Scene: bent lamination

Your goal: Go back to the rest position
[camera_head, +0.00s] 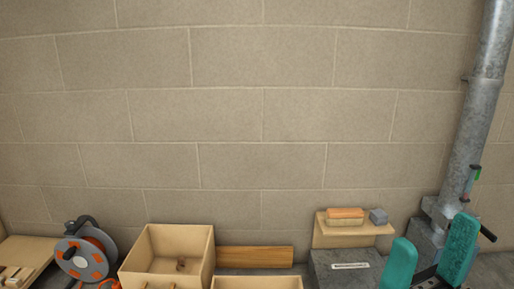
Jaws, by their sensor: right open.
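My right gripper (430,257) is at the bottom right of the head view. Its two teal fingers stand wide apart with nothing between them. It is in front of the foot of a grey metal pipe and beside a dark grey block with a white label (350,266). My left gripper is not in view.
A cable reel (77,262) stands at the lower left beside a wooden surface (27,252). An open wooden box (205,256) and a wooden plank (255,256) are right of it. A small shelf (338,241) holds a brush-like block (345,214). The metal pipe (478,110) rises at right.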

